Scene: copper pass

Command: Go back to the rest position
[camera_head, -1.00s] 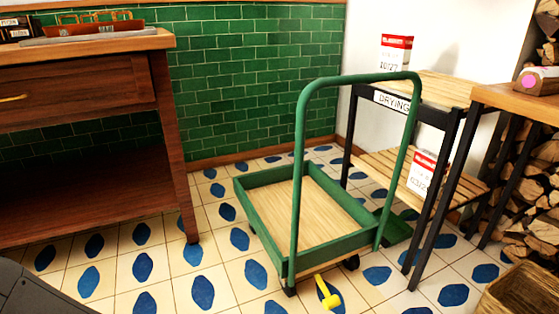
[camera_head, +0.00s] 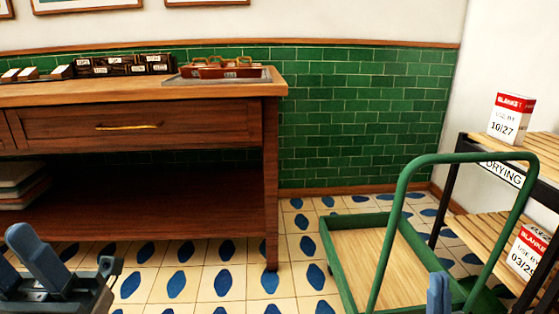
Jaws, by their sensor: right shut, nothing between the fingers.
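The tip of my right gripper (camera_head: 438,293) shows at the bottom edge of the head view, right of the middle. It is shut and empty, in front of the green cart in the picture. The rest of that arm is below the frame. A dark grey part of my left arm (camera_head: 60,285) shows in the lower left corner, in front of the floor and the wooden counter. I cannot make out its jaw opening. Neither gripper appears to touch anything.
A wooden counter (camera_head: 208,128) with a tray (camera_head: 215,76) and dark boxes (camera_head: 120,66) stands at left. A green-framed cart (camera_head: 352,270) with a tall handle stands at right. Beside it is the drying rack (camera_head: 540,147) with blanket boxes (camera_head: 508,117). Tiled floor (camera_head: 215,285) is open between counter and cart.

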